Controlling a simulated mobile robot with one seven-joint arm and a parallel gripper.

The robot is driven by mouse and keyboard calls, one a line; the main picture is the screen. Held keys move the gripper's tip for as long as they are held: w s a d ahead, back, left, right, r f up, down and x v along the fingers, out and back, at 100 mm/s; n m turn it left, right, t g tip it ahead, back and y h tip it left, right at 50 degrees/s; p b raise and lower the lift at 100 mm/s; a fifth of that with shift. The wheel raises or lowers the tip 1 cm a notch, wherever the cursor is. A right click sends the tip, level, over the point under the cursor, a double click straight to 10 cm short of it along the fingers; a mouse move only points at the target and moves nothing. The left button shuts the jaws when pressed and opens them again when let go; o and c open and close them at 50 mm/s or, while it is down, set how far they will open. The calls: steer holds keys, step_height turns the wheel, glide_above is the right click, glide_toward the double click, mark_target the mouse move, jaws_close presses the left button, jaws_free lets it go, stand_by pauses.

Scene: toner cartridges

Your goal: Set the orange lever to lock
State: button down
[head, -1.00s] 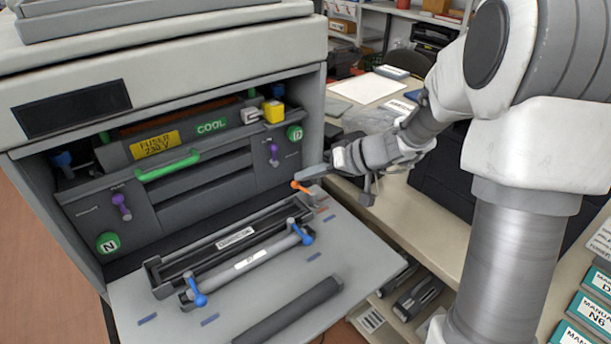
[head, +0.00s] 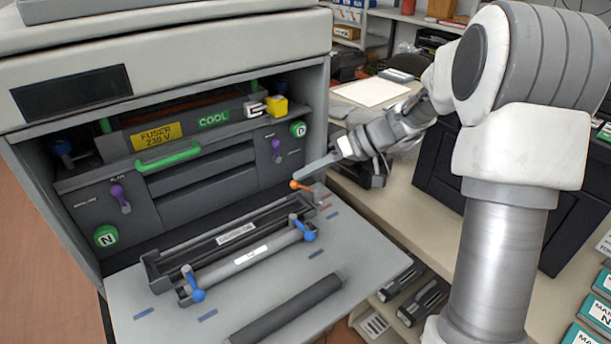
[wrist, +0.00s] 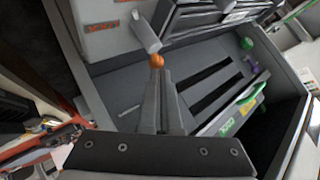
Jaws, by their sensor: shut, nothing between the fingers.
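The orange lever (head: 297,185) sits at the right end of the long dark cartridge tray (head: 152,273) on the printer's open door. Its rounded knob shows at the left, with a short arm running right. In the wrist view the orange knob (wrist: 156,61) is right at my fingertips, beside a grey cylinder. My gripper (head: 303,176) is shut and empty, its fingers slanting down-left just above the lever. I cannot tell whether they touch it. No lock marking is readable.
Two blue levers (head: 308,234) (head: 193,288) stand on the roller unit in front. A loose dark roller (head: 285,312) lies on the open door (head: 170,330). The printer's fuser panel (head: 160,137), with purple and green handles, rises behind. A bench (head: 380,225) is at right.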

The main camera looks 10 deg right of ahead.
steer(key=n+g, duration=0.1)
steer(key=n, duration=0.1)
steer(key=n+g, duration=0.1)
steer(key=g, duration=0.1)
steer(key=s+a+n+g, duration=0.1)
steer(key=n+g, duration=0.1)
steer(key=shift+n, duration=0.3)
steer(key=shift+s+a, duration=0.2)
steer(key=shift+s, duration=0.2)
stand_by(0.4)
steer(key=shift+d, duration=0.1)
stand_by(0.8)
steer(key=shift+d+p, duration=0.3)
steer(key=shift+d, duration=0.4)
steer(key=p+v, duration=0.3)
steer(key=v, duration=1.4)
steer(key=shift+w+r+p, duration=0.2)
steer(key=shift+r+p, duration=0.05)
steer(key=shift+p, duration=0.15)
